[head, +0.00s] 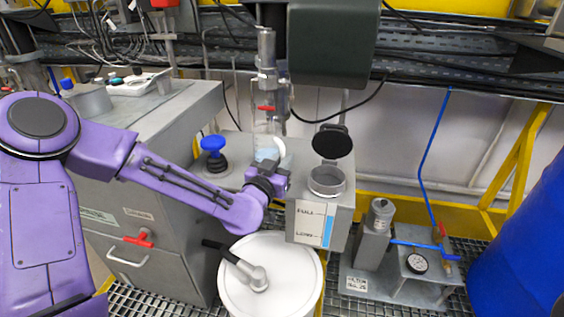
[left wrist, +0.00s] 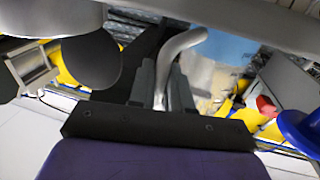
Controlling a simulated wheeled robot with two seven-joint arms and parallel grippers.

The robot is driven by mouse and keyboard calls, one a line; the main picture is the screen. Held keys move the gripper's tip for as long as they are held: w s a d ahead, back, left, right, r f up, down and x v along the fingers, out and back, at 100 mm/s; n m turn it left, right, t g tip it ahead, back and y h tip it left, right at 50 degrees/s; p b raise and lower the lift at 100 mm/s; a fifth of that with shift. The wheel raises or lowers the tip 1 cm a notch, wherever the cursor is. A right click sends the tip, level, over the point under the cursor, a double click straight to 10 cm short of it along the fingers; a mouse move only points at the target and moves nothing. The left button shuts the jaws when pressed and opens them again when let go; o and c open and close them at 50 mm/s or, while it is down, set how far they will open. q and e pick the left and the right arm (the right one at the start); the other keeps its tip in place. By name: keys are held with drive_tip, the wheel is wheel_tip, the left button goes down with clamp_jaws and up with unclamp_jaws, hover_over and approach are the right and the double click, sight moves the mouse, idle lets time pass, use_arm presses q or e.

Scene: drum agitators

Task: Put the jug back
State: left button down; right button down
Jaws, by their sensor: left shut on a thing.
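The jug (head: 267,149) is pale and see-through with a bluish lower part. It is upright below the metal pipe and valve, over the grey bench top. I cannot tell whether its base touches the bench. My left gripper (head: 279,168) is at the jug's near right side. In the left wrist view the fingers are shut on the jug's curved grey handle (left wrist: 183,42), and part of the bluish jug (left wrist: 222,50) shows behind it. My right gripper is out of view.
A grey tank with an open black lid (head: 332,142) stands right of the jug. A blue knob (head: 213,144) stands left of it. The valve with a red lever (head: 267,108) hangs above. A white drum (head: 290,290) stands below, and a pump stand (head: 400,275) is at right.

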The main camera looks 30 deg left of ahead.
use_arm(q)
drive_tip(key=c, duration=1.1)
unclamp_jaws()
drive_tip(key=shift+o, duration=0.2)
drive_tip(key=shift+r, duration=0.1)
drive_tip(key=s+p, duration=1.2)
drive_tip(key=s+f+n+g, duration=0.2)
drive_tip(key=s+f+g, duration=0.4)
drive_tip(key=f, duration=0.5)
drive_tip(key=s+f+n+g, duration=0.1)
drive_tip(key=s+f+g, duration=0.4)
drive_tip(key=s+f, duration=0.45)
drive_tip(key=s+a+f+n+g+y, duration=0.2)
drive_tip(key=s+a+f+n+g, duration=0.1)
drive_tip(key=s+f, duration=0.3)
drive_tip(key=shift+s+f+g+b, duration=0.35)
drive_tip(key=shift+s+g, duration=0.15)
drive_tip(key=shift+s, duration=0.6)
